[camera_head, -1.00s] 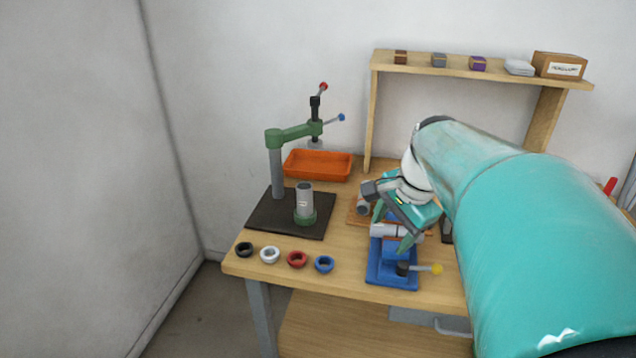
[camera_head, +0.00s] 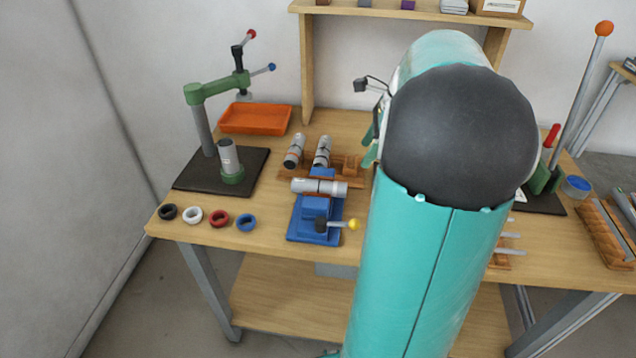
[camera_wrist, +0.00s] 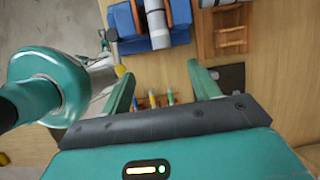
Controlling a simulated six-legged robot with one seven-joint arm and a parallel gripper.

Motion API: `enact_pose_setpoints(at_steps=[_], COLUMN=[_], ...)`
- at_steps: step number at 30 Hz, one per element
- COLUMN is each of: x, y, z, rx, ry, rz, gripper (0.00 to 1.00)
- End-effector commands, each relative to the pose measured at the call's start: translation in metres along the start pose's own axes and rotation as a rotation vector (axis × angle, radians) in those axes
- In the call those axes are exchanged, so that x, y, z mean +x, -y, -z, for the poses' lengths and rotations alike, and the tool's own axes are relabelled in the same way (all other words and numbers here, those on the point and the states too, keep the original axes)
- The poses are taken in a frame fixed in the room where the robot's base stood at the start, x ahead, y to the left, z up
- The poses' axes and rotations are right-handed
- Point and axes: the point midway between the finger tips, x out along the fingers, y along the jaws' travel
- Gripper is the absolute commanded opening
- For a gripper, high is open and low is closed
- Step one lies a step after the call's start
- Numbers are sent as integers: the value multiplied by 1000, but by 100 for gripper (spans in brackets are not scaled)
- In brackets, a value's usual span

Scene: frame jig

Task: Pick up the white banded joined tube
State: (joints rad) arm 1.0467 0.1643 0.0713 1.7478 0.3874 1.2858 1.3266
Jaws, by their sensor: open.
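A joined tube (camera_head: 319,187), pale grey-white with a dark seam band, lies sideways on the blue clamp fixture (camera_head: 300,225). Two more banded tubes lie on the wooden rack: the left one (camera_head: 294,151) has a reddish band near its lower end, the right one (camera_head: 321,151) a dark band. I cannot tell for sure which one is white banded. My gripper (camera_head: 371,146) is to the right of the tubes, partly hidden by my arm. In the wrist view my gripper (camera_wrist: 160,85) is open and empty, with the fixture's tube (camera_wrist: 157,24) beyond its fingers.
Black, white (camera_head: 192,216), red and blue rings lie along the front left edge. A press (camera_head: 205,130) holding an upright tube stands on a dark mat, beside an orange tray (camera_head: 255,119). A shelf (camera_head: 400,13) rises behind. The wooden rack (camera_head: 346,168) is behind the fixture.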

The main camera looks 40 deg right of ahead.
Motion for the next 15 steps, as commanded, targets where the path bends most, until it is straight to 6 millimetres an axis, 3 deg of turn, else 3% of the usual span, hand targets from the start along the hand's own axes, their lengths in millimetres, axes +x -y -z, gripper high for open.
enact_pose_setpoints(at_steps=[7, 15], x=[12, 64], y=[1, -1], z=[6, 4], rx=[47, 49], ry=[10, 9], rz=[0, 0], gripper=[61, 61])
